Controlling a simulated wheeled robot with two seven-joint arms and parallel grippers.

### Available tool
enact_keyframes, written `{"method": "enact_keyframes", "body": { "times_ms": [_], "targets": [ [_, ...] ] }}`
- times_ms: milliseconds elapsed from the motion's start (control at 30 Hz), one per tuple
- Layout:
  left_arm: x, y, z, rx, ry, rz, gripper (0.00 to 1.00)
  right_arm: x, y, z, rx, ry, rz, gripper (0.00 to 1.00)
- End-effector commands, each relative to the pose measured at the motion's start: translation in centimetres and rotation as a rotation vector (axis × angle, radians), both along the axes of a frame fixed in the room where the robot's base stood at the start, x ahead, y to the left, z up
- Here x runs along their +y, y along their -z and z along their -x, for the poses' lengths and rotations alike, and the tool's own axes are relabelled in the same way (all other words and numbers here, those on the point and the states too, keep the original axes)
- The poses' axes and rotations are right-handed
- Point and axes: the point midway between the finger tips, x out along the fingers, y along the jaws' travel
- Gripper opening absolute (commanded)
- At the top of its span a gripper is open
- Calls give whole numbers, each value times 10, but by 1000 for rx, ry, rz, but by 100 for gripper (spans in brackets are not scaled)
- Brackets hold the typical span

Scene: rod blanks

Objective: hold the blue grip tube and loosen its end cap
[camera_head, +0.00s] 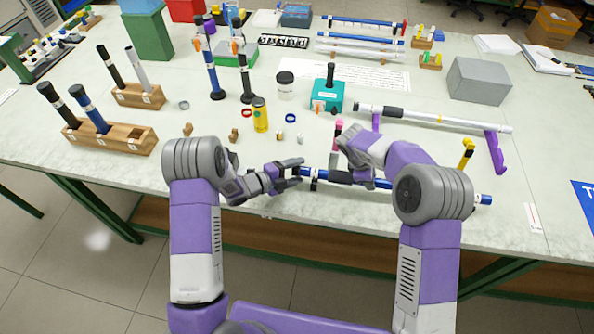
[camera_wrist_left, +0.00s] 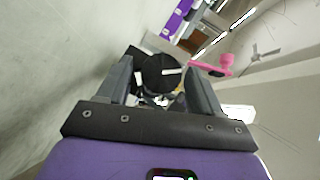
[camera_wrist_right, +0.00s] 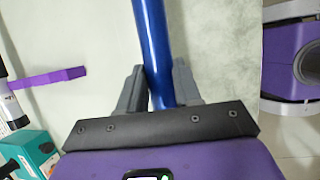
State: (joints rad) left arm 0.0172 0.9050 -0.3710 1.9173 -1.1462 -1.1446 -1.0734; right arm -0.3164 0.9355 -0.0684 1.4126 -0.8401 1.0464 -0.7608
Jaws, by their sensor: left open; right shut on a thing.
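The blue grip tube (camera_head: 382,184) lies crosswise near the front table edge, with black bands and a white section near its right end. It also shows in the right wrist view (camera_wrist_right: 151,45). My right gripper (camera_wrist_right: 160,90) is shut on its blue shaft. My left gripper (camera_head: 298,171) is at the tube's left end, its fingers open. In the left wrist view a round black end cap (camera_wrist_left: 158,74) with a white mark faces the camera between the open fingers. Whether a finger touches the cap is not clear. The right fingertips are hidden in the head view.
A pink-topped tool (camera_head: 338,130) stands just behind the tube. A long white-and-black rod (camera_head: 440,119) rests on purple stands behind. A yellow can (camera_head: 260,115), a teal box (camera_head: 328,96) and wooden rod racks (camera_head: 120,138) stand farther back and left. The front right tabletop is mostly clear.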

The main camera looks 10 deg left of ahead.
Motion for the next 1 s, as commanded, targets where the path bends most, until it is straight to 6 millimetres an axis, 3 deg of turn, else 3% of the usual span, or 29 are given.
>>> {"method": "enact_keyframes", "body": {
  "times_ms": [367, 700, 1000],
  "targets": [
    [-5, 2, -4, 1, -1, 1, 66, 0, 0, 0, -1, 0, 0, 1],
    [-5, 2, -4, 1, -1, 1, 15, 0, 0, 0, -1, 0, 0, 1],
    [-5, 1, -4, 33, 2, 1, 13, 0, 0, 0, -1, 0, 0, 1]
  ]
}}
